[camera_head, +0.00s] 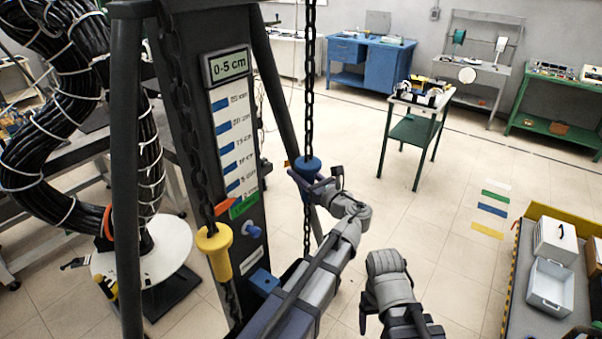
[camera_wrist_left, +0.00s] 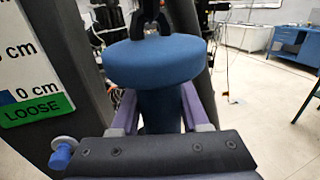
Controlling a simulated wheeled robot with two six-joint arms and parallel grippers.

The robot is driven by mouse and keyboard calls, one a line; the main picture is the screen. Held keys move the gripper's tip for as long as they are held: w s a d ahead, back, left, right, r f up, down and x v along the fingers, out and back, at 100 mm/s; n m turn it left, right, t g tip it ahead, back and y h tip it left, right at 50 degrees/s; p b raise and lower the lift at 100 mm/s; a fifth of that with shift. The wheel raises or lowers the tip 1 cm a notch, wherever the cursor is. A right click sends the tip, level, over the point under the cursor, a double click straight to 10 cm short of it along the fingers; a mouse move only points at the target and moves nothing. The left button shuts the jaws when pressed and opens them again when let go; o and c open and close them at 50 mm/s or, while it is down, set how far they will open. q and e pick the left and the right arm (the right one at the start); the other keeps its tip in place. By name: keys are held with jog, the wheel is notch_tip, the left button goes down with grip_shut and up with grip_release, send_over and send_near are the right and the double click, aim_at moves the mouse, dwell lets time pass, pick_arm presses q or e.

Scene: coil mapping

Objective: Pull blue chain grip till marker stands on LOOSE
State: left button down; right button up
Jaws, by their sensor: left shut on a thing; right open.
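The blue chain grip (camera_head: 307,168) hangs on the right-hand dark chain. My left gripper (camera_head: 313,184) is shut around it; in the left wrist view the blue grip (camera_wrist_left: 153,62) stands upright between the jaws. The red marker (camera_head: 223,206) is at the scale's lower end, with its tip close to the upper left of the green LOOSE label (camera_head: 243,206). Exact alignment is hard to tell. The LOOSE label (camera_wrist_left: 36,109) also shows in the left wrist view, without the marker. My right gripper (camera_head: 398,318) is open and empty at the bottom of the head view.
A yellow chain grip (camera_head: 215,250) hangs on the left-hand chain. A thick black cable bundle (camera_head: 75,120) hangs at left. A dark frame leg (camera_head: 125,170) stands in front. A bench with a grey tray (camera_head: 550,287) is at right.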

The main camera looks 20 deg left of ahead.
pick_arm(q)
notch_tip(320, 180, down, 19)
jog(key=b, duration=1.8)
jog(key=shift+f+b, duration=0.15)
jog(key=shift+b, duration=0.25)
jog(key=shift+c, duration=2.4)
grip_release()
jog(key=shift+s+d, duration=0.1)
jog(key=shift+d, duration=0.05)
jog(key=shift+o, duration=0.4)
